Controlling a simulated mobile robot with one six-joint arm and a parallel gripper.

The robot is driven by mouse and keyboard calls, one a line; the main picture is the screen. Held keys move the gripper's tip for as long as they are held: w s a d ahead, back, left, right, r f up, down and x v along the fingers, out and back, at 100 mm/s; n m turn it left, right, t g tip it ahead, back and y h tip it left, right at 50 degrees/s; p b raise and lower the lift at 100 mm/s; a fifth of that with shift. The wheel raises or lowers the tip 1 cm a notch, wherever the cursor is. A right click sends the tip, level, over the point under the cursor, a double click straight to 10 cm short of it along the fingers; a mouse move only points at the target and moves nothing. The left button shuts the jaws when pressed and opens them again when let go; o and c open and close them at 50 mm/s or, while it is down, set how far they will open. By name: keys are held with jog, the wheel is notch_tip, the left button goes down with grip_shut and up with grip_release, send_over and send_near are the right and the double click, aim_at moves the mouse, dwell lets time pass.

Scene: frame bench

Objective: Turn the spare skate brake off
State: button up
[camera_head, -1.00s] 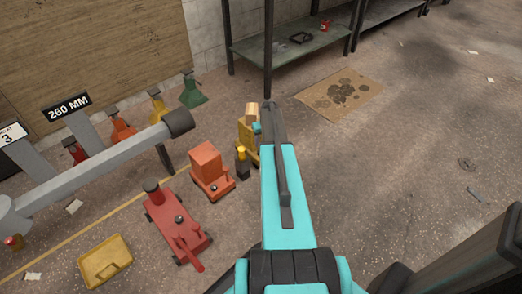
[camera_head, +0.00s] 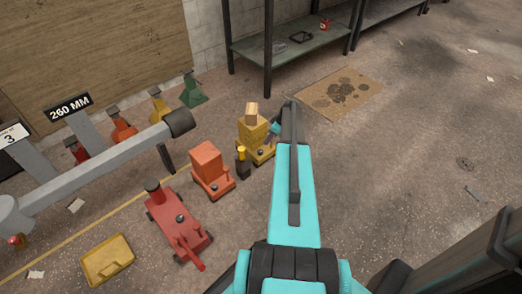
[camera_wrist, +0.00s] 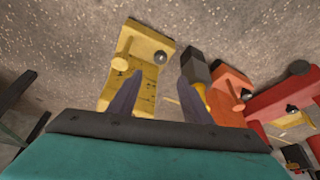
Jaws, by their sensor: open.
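Three small skates stand on the floor: a yellow one (camera_head: 254,133) with a tan block on top, an orange one (camera_head: 208,165) and a red one (camera_head: 176,217). No label shows which is the spare. In the wrist view the yellow skate (camera_wrist: 149,50) has a yellow peg and a dark round knob (camera_wrist: 160,57); which part is the brake I cannot tell. My gripper (camera_wrist: 160,78) is open, its fingers pointing towards the yellow skate, with nothing visibly held. In the head view its tip is at the yellow skate's right side, partly hidden by my arm.
A dark post with a yellow end (camera_head: 242,163) stands between the yellow and orange skates, close to my right finger in the wrist view (camera_wrist: 195,68). A grey beam (camera_head: 100,171) crosses at left. A yellow tray (camera_head: 107,260) lies in front.

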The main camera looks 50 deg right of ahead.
aim_at(260, 151)
jog(key=shift+f, duration=0.1)
jog(key=b+x, duration=0.2)
jog(key=x, duration=1.1)
jog(key=shift+w+f+b, duration=0.1)
jog(key=shift+f+b, duration=0.2)
jog(key=shift+b, duration=0.1)
jog(key=shift+a, duration=0.1)
jog(key=shift+c, duration=0.3)
jog(key=c, duration=1)
